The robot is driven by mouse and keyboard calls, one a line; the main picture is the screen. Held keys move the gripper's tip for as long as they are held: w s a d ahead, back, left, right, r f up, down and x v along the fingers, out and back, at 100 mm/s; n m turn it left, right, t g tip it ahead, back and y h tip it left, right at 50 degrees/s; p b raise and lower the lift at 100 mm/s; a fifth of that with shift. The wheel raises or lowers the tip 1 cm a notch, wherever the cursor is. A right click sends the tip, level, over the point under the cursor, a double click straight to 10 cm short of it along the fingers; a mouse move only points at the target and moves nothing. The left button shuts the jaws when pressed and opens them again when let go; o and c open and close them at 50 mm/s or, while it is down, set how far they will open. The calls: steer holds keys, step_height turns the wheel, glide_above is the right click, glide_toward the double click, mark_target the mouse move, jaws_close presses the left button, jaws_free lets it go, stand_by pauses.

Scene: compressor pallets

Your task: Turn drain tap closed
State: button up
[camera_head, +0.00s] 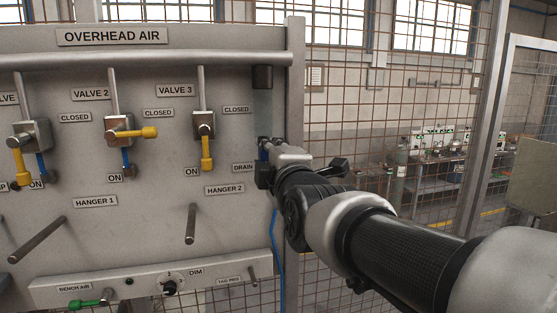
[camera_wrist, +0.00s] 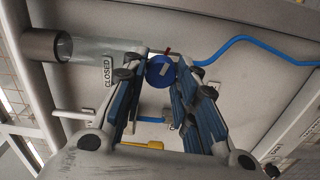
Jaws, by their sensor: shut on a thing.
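The drain tap (camera_wrist: 161,70) shows in the wrist view as a round blue body with a pale bar across it, under the clear bowl. A small red piece sticks out just beyond it. My gripper (camera_wrist: 159,76) has one blue-padded finger on each side of the tap and is shut on it. In the head view my gripper (camera_head: 264,163) is at the panel's right edge, beside the DRAIN label (camera_head: 243,168), and mostly hides the tap. A CLOSED label (camera_wrist: 107,72) stands beside the bowl in the wrist view. The tap's exact angle is hard to tell.
The clear bowl (camera_head: 264,112) hangs above my gripper. A blue hose (camera_head: 275,245) runs down below it. Valve 3's yellow lever (camera_head: 207,153) and the hanger 2 peg (camera_head: 190,224) stick out to the left. A mesh fence (camera_head: 345,110) stands behind on the right.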

steer(key=shift+n, duration=1.7)
steer(key=o, duration=1.1)
steer(key=v, duration=1.2)
